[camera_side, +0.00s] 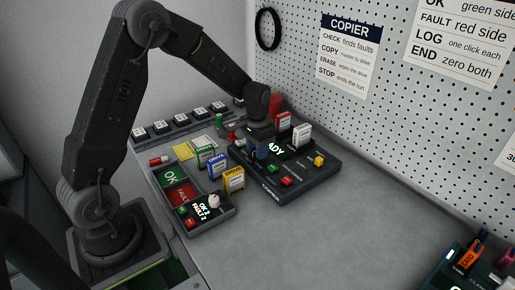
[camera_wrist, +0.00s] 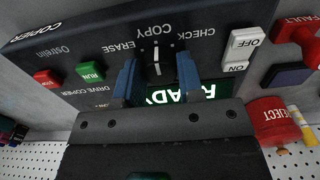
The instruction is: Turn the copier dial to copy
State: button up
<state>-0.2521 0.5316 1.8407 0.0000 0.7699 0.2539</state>
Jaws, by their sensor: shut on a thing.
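The copier (camera_side: 318,182) is a dark box on the bench, with a green-lit display reading READY. In the wrist view the copier panel (camera_wrist: 75,28) appears upside down, with CHECK, COPY and ERASE printed around the dial (camera_wrist: 157,62). The dial is black with a white line, which lies roughly in line with the COPY word; its exact setting is hard to tell. My gripper (camera_wrist: 156,72) has its two blue fingers on either side of the dial, shut on it. In the side view my gripper (camera_side: 260,150) is over the copier's left part and hides the dial.
On the panel are a green RUN button (camera_wrist: 89,71), a red button (camera_wrist: 47,78) and a white OFF/ON switch (camera_wrist: 240,50). Drive cartridges (camera_side: 233,179) and an OK/FAULT tray (camera_side: 222,217) stand left of the copier. The bench front (camera_side: 300,240) is clear.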

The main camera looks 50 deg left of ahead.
jog(key=o, duration=0.9)
jog(key=shift+r, duration=0.1)
notch_tip(320, 180, up, 14)
jog(key=shift+f, duration=0.15)
jog(key=s+d+r+t, duration=0.1)
jog(key=s+d+t, duration=0.1)
jog(key=s, duration=0.5)
jog(key=s+d+r+t, duration=0.1)
jog(key=s+d+r, duration=0.1)
jog(key=s+d, duration=0.3)
jog(key=s+d+r+t, duration=0.2)
jog(key=s+d, duration=0.2)
jog(key=s, duration=0.6)
jog(key=shift+s+r+t, duration=0.2)
jog(key=shift+s+t, duration=0.05)
jog(key=shift+t, duration=0.05)
